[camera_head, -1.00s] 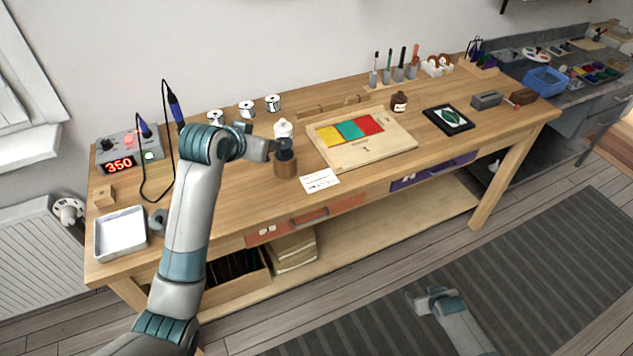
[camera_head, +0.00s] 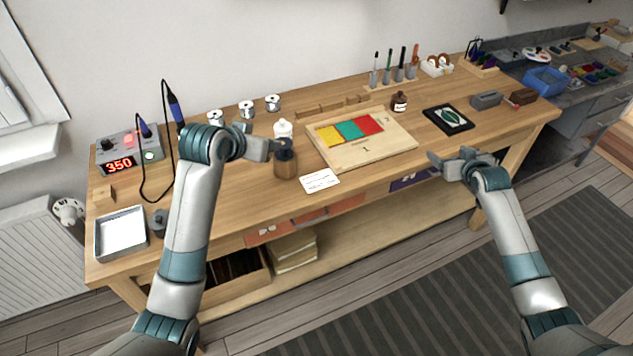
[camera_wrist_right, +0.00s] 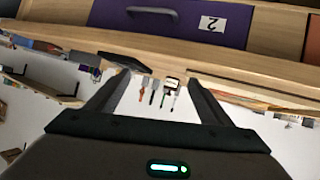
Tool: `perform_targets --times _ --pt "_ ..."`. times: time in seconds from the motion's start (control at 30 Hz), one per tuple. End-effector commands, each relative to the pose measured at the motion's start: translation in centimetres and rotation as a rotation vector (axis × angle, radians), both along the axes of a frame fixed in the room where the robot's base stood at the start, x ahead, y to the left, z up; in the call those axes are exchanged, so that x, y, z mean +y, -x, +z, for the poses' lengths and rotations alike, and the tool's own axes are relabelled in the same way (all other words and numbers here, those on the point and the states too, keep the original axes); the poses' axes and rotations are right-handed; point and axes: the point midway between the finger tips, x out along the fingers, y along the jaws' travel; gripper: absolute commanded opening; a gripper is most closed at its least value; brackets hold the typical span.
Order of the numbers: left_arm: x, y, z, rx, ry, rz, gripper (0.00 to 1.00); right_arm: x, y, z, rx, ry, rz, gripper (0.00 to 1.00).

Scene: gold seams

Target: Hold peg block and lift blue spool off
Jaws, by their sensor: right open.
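A brown wooden block (camera_head: 286,169) stands near the front middle of the bench, with a small dark piece (camera_head: 285,154) on top. I cannot tell if these are the peg block and blue spool; no clearly blue spool shows. My left gripper (camera_head: 281,146) is at the top of the block, its fingertips over or against the dark piece. Its jaw opening is too small and dark to read. My right gripper (camera_head: 452,161) is open and empty, at the bench's front edge, well right of the block. In the right wrist view its two fingers (camera_wrist_right: 158,90) are spread with nothing between them.
A wooden tray (camera_head: 385,154) with coloured panels lies right of the block, a white card (camera_head: 318,181) in front. A white bottle (camera_head: 283,130) stands just behind the block. A purple drawer (camera_wrist_right: 180,20) is close to my right gripper. Bare bench top lies left of the block.

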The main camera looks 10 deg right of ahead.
Motion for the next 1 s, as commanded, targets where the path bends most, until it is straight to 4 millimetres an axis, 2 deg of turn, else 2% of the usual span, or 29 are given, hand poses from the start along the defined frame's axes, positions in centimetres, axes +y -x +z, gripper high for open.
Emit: perform_targets --times 0.03,0.27,0.47,0.6,0.7,0.8,0.9,1.0 --pt "0.0 0.0 0.0 0.000 0.000 0.000 0.31 2.6 -0.1 0.2 -0.004 -0.010 0.034 0.74" --pt "0.0 0.0 0.0 0.000 0.000 0.000 0.31 13.2 1.2 -0.9 0.009 -0.043 0.166 0.74" --pt "0.0 0.0 0.0 0.000 0.000 0.000 0.31 22.9 3.3 -0.8 0.006 -0.077 0.289 0.74" --pt "0.0 0.0 0.0 0.000 0.000 0.000 0.31 29.4 5.2 0.0 -0.004 -0.106 0.372 0.74" --pt "0.0 0.0 0.0 0.000 0.000 0.000 0.31 33.3 6.6 0.9 -0.012 -0.124 0.423 0.74" --pt "0.0 0.0 0.0 0.000 0.000 0.000 0.31 36.5 7.8 1.8 -0.022 -0.138 0.466 0.74" --pt "0.0 0.0 0.0 0.000 0.000 0.000 0.31 38.6 8.7 2.5 -0.031 -0.150 0.494 0.74" --pt "0.0 0.0 0.0 0.000 0.000 0.000 0.31 39.9 9.2 3.0 -0.036 -0.156 0.513 0.74"
